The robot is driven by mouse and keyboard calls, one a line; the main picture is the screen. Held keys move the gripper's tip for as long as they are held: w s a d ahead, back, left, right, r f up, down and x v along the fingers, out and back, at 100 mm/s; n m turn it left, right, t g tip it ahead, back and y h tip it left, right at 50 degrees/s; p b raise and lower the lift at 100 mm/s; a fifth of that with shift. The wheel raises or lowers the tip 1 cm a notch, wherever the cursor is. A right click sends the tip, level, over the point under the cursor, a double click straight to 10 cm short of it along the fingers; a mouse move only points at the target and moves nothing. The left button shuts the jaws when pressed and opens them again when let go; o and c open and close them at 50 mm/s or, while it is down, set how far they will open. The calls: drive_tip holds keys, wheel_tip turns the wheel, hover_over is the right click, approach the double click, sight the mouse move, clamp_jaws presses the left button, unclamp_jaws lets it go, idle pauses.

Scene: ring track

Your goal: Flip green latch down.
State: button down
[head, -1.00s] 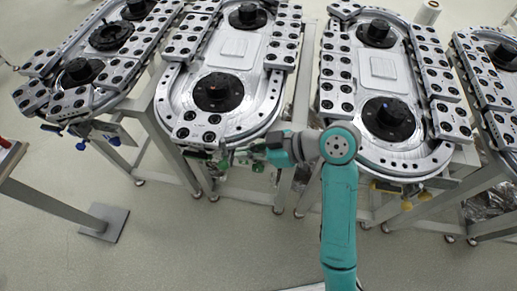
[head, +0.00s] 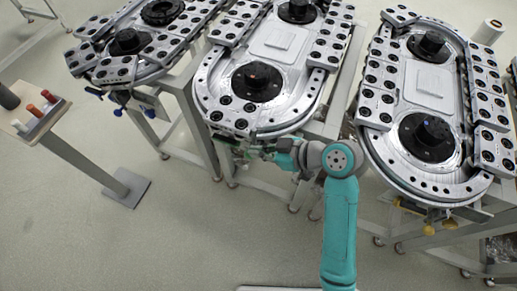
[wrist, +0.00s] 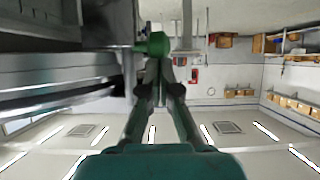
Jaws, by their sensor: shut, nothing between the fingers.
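The green latch shows in the wrist view as a rounded green knob (wrist: 153,44) beside the metal edge of a ring track. My gripper (wrist: 160,72) is shut and empty, with its fingertips just below the knob in that picture; I cannot tell whether they touch it. In the head view my gripper (head: 246,151) is at the front underside of the middle ring track (head: 276,124). The latch is too small and too covered by the gripper to make out clearly there.
Another ring track (head: 431,184) with yellow knobs (head: 430,229) stands to the right. One with blue knobs (head: 147,112) stands to the left. A small stand (head: 20,117) holding several cylinders is at far left. The floor (head: 230,235) in front is clear.

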wheel_tip(320, 180, down, 7)
idle(0.4)
